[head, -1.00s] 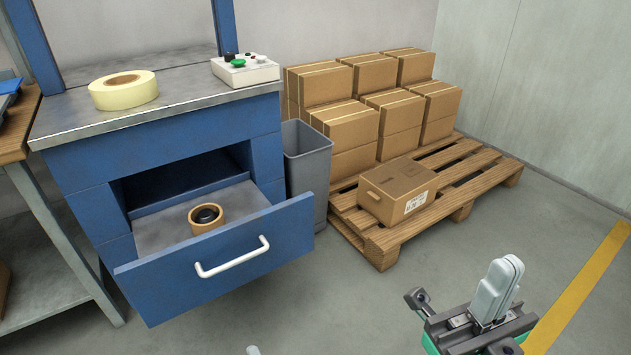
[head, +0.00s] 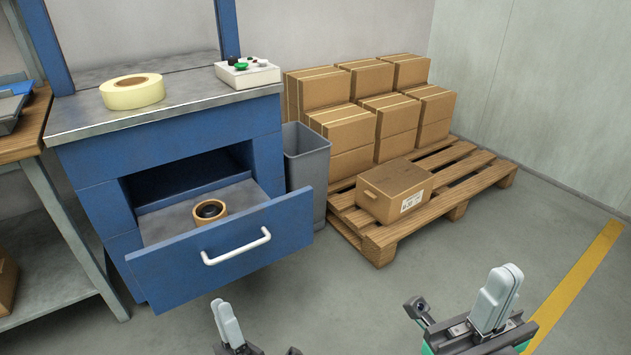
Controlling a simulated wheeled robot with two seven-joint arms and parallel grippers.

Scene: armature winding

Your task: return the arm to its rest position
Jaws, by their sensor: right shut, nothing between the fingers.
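My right gripper (head: 497,298) is at the lower right, over the floor, with its fingers together and nothing between them. My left gripper (head: 227,321) is at the bottom edge, in front of and below the open drawer. Its pale fingers lie close together with nothing seen between them, and it is apart from the drawer. Most of both arms is out of view. The blue drawer (head: 225,262) is pulled out, with a white handle (head: 236,250) on its front. A tan ring with a dark centre (head: 210,210) lies inside the drawer.
A cream tape roll (head: 133,92) and a control box (head: 247,72) stand on the blue workbench (head: 180,108). A grey bin (head: 307,165) stands beside it. A pallet (head: 385,240) holds several cartons (head: 395,190). The floor between the grippers is clear.

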